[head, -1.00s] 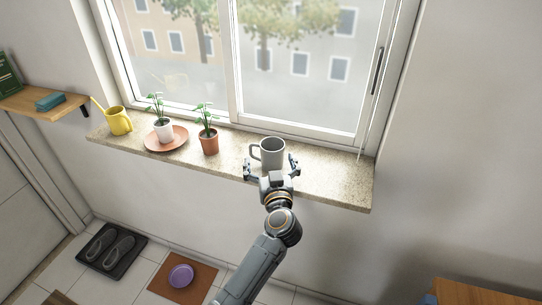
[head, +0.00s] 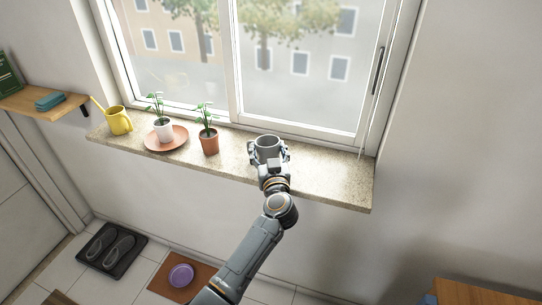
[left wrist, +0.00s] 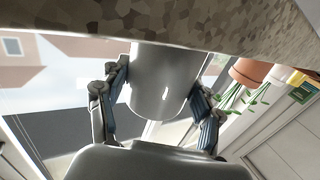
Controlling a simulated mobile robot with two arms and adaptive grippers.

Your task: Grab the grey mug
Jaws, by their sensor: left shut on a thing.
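The grey mug (head: 267,144) stands upright on the speckled window sill (head: 335,183), in front of the window. My left gripper (head: 268,152) is shut on the mug, with one finger on each side of its body. In the left wrist view the mug (left wrist: 165,80) fills the space between the two fingers of the gripper (left wrist: 160,100). The mug's lower front is hidden behind the gripper in the head view. My right gripper is not in view.
Left of the mug on the sill are a terracotta potted plant (head: 209,143), a white potted plant (head: 163,130) on a terracotta saucer (head: 180,142) and a yellow watering can (head: 119,122). The sill right of the mug is clear. Window glass is behind.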

